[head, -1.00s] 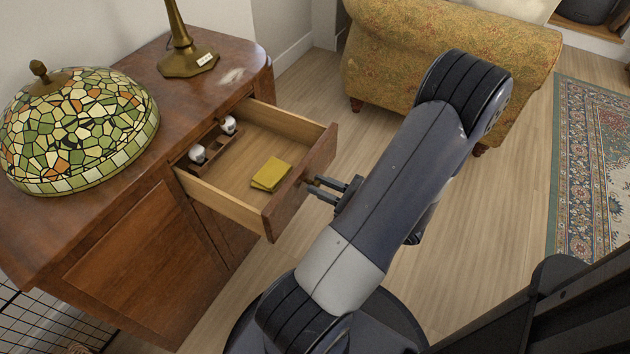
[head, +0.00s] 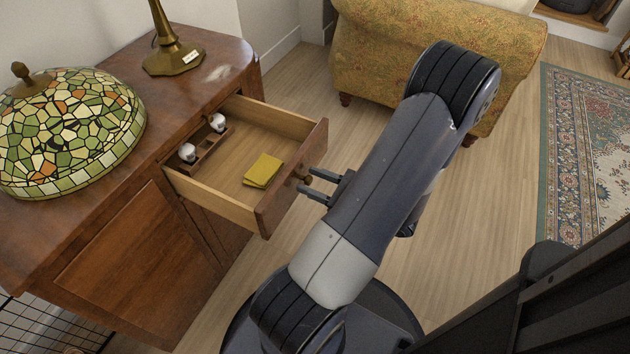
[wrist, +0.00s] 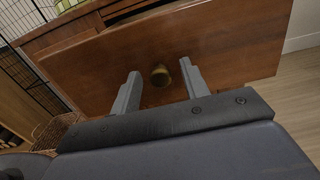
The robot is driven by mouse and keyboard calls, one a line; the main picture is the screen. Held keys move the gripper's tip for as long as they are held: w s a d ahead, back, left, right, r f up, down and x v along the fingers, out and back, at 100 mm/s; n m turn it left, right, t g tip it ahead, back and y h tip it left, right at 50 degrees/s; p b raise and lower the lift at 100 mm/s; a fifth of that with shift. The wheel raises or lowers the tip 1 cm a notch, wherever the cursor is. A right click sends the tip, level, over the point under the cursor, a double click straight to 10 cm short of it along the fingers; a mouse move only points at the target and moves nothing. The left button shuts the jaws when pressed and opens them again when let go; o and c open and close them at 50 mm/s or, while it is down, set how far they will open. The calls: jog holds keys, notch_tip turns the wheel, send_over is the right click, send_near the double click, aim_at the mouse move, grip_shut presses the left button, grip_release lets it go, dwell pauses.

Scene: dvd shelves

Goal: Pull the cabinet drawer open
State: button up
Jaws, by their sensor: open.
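The wooden cabinet (head: 125,265) stands at the left in the head view. Its drawer (head: 292,180) is pulled well out, with the inside showing. A yellow cloth or pad (head: 262,170) and two white-topped bulb-like items (head: 217,122) lie in the drawer. The round knob (wrist: 160,76) on the drawer front is centred in the wrist view. My gripper (head: 308,184) is open in front of the drawer front. In the wrist view its two fingers (wrist: 160,80) stand on either side of the knob, with gaps showing; I cannot tell whether the tips reach past it.
A stained-glass lampshade (head: 70,130) and a brass lamp base (head: 172,55) stand on the cabinet top. A patterned armchair (head: 395,60) is behind my arm. A rug (head: 585,150) lies at the right. A wire rack (head: 45,325) is at lower left. Wood floor is clear around the drawer.

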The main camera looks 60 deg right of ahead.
jog(key=s+p, duration=0.2)
jog(key=s, duration=0.8)
jog(key=shift+s+d, duration=0.35)
jog(key=shift+d, duration=0.05)
jog(key=shift+w+a+b, duration=0.15)
jog(key=shift+w+b, duration=0.2)
jog(key=shift+w, duration=1.55)
jog(key=shift+w+a+b, duration=0.15)
jog(key=shift+w+b, duration=0.2)
jog(key=shift+w, duration=1.6)
jog(key=shift+w+a+b, duration=0.15)
jog(key=shift+w+b, duration=0.2)
jog(key=shift+w, duration=1.55)
